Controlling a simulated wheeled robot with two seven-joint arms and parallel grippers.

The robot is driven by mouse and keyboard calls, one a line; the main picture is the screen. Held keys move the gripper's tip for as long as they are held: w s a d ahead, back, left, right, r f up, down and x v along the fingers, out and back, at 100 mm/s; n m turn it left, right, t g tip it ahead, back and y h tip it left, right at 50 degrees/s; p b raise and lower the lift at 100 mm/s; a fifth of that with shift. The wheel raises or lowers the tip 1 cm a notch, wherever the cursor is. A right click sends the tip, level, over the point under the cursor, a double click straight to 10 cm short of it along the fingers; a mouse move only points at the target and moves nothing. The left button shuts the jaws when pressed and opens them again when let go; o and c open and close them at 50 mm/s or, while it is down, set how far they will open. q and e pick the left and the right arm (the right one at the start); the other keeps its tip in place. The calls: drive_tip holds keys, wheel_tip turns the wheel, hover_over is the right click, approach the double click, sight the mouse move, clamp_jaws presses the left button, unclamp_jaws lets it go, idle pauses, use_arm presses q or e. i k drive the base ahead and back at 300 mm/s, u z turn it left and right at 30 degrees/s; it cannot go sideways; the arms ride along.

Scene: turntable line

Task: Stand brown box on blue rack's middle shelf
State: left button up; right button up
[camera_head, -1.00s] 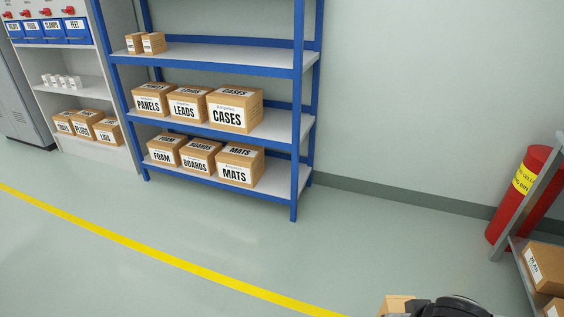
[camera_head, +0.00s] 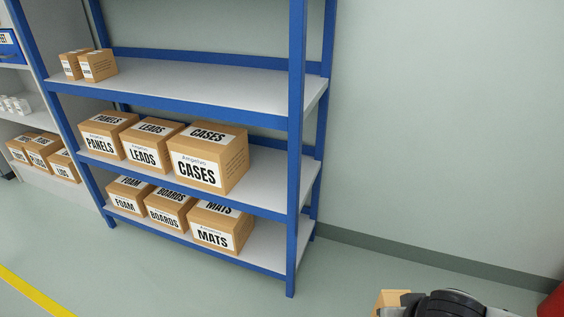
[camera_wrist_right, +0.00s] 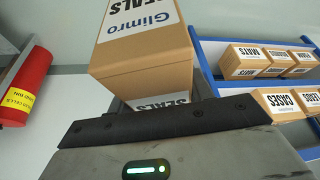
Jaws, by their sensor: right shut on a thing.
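A brown box (camera_wrist_right: 150,72) with a white label reading "Glimro" and "SEALS" is held in my right gripper (camera_wrist_right: 165,112), seen in the right wrist view. In the head view only a corner of the box (camera_head: 393,299) shows at the bottom edge, beside my dark right wrist (camera_head: 450,303). The blue rack (camera_head: 297,150) stands ahead and to the left. Its middle shelf (camera_head: 282,188) bears PANELS, LEADS and CASES boxes, with a bare stretch right of CASES. The held box is apart from the rack. My left gripper is out of view.
The shelf above holds two small boxes (camera_head: 98,65) at its left. The lower shelf holds FOAM, BOARDS and MATS boxes (camera_head: 222,230). The rack's front right post (camera_head: 293,250) borders the bare stretch. A red cylinder (camera_wrist_right: 26,88) stands by the wall. Floor before the rack is clear.

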sight(168, 83)
drive_tip(key=u, duration=1.85)
drive_tip(key=i, duration=2.8)
drive_tip(key=u, duration=0.7)
drive_tip(key=i, duration=0.35)
drive_tip(key=z, duration=2.3)
